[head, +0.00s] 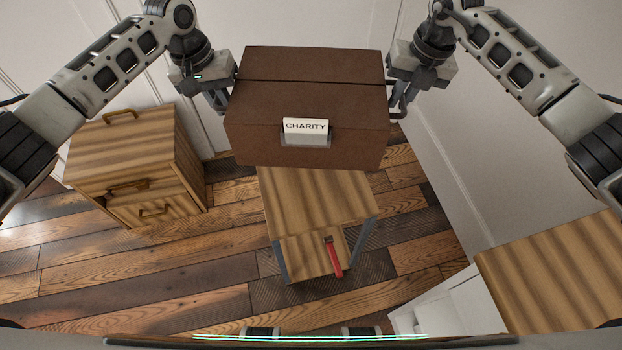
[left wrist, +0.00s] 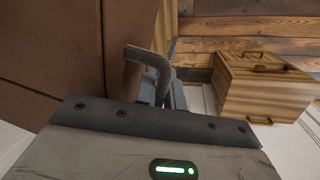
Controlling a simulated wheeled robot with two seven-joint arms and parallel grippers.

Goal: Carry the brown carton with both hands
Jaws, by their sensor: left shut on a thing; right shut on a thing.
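The brown carton (head: 308,108) is held up in the upper middle of the head view, with a white CHARITY label (head: 305,126) on its near face. My left gripper (head: 226,98) is at its left side and my right gripper (head: 397,106) at its right side, both shut on it. The fingertips are partly hidden by the carton's sides. In the left wrist view the carton (left wrist: 50,50) fills the left part, and a grey bar-shaped handle (left wrist: 148,58) shows at its side by my left gripper.
A striped wooden table (head: 318,196) with a red-handled item (head: 333,258) on its front stands below the carton. A wooden drawer cabinet (head: 135,165) stands at left. Another wooden top (head: 560,270) is at lower right. White walls close off the back and right. Plank floor (head: 130,280) is open at lower left.

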